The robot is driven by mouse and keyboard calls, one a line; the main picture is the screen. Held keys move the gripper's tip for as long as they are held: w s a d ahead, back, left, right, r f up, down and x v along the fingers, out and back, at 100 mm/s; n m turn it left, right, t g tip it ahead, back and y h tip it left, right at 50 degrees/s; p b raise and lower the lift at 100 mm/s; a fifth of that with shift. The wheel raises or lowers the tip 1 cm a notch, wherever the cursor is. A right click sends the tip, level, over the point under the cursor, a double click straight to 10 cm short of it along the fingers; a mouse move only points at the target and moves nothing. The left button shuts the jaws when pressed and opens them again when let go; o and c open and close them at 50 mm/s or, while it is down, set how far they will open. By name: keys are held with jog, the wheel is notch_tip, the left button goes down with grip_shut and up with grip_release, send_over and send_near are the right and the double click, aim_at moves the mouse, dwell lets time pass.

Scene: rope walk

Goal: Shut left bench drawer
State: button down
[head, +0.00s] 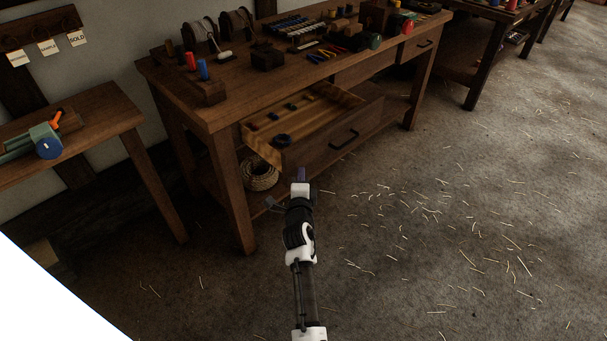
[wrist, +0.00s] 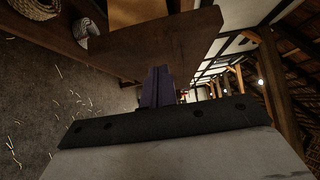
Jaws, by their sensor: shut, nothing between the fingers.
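The left bench drawer (head: 334,137) stands pulled out of the wooden workbench (head: 222,115). Its dark front bears a black bar handle (head: 344,139), and a few small items lie inside. My gripper (head: 301,174) is shut and empty, in front of the drawer near the left end of its front. In the wrist view, the fingers (wrist: 157,86) point at a dark wooden panel, which looks like the drawer front (wrist: 150,45). I cannot tell whether the fingertips touch it. The handle is not clearly seen in the wrist view.
A coiled rope (head: 260,175) lies on the shelf below the drawer. Tools and spools crowd the bench top. A side table (head: 101,115) stands at the left. The floor (head: 420,240) right of my arm is open, with scattered straw.

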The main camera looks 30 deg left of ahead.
jog(key=shift+w+a, duration=0.15)
jog(key=shift+a, duration=0.25)
